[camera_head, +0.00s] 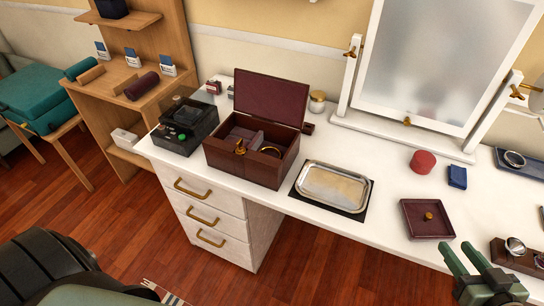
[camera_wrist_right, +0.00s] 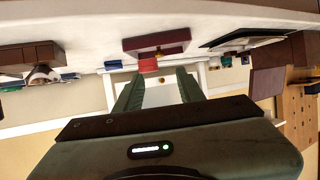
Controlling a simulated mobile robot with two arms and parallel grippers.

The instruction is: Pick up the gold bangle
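A gold ring-shaped piece that looks like the bangle (camera_head: 270,151) sits inside the open burgundy jewelry box (camera_head: 239,165), in its right-hand compartment. Its lower part is hidden by the box wall. My right gripper (camera_head: 461,258) is at the lower right of the head view, near the table's front edge and well to the right of the box. Its two green fingers are apart with nothing between them, as the right wrist view (camera_wrist_right: 160,92) also shows. My left gripper is not in view.
A silver tray (camera_head: 333,185) lies right of the box, and a black case (camera_head: 184,129) stands left of it. A burgundy tray (camera_head: 427,219), a red round box (camera_head: 422,161) and a blue box (camera_head: 457,177) are farther right. A mirror (camera_head: 430,60) stands behind.

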